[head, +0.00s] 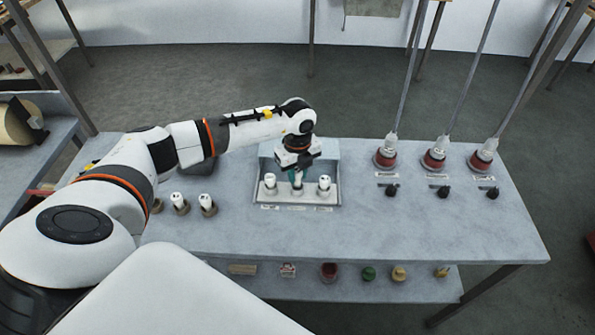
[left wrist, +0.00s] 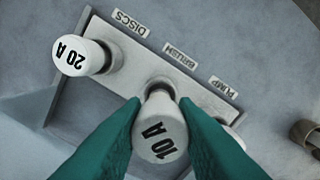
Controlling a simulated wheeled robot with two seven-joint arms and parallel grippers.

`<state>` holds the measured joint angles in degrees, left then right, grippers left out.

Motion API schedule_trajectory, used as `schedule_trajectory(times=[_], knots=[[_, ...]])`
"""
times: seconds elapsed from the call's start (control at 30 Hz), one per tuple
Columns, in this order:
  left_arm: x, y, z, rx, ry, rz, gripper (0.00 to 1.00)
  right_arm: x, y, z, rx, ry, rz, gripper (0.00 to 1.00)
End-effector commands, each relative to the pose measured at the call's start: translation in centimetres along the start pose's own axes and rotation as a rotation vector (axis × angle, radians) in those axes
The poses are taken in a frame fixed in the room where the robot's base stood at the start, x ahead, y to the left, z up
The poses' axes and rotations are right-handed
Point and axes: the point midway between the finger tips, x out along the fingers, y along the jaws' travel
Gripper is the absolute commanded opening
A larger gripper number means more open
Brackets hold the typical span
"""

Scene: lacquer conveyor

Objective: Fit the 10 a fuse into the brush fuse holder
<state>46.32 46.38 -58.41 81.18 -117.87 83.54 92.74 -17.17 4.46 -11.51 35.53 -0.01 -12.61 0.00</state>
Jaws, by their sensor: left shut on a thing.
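The 10 A fuse (left wrist: 160,135) is white with black lettering. My left gripper (head: 297,178) is over the middle of the fuse box (head: 262,197). Its teal fingers (left wrist: 160,130) are shut on the fuse from both sides. The fuse lines up with the middle holder (left wrist: 156,84), beside the BRUSH label (left wrist: 180,56). The fuse hides most of that holder's opening, so I cannot tell how deep it sits. A 20 A fuse (left wrist: 78,57) stands in the DISCS holder. Another white fuse (head: 270,181) stands in the opposite outer holder. My right gripper is not in view.
Two white fuses (head: 179,201) (head: 207,203) stand in round stands left of the box. Three red-based fittings (head: 385,158) with rods and three black knobs (head: 391,190) are at the right. A lower shelf (head: 400,290) holds small items. The table (head: 400,235) is clear in front.

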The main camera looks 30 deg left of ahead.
Motion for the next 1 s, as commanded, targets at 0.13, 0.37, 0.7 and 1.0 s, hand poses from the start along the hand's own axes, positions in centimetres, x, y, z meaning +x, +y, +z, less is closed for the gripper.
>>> schedule_trajectory(times=[0.13,0.37,0.7,1.0], knots=[[0.5,0.0,0.0,0.000,0.000,0.000,0.04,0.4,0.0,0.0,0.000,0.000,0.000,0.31],[1.1,0.0,0.0,0.000,0.000,0.000,0.04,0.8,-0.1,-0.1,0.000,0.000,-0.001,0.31],[1.9,0.0,0.0,0.000,0.000,0.000,0.04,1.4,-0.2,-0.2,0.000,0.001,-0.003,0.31],[2.7,0.0,0.0,0.000,0.000,0.000,0.04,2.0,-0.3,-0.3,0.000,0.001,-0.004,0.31]])
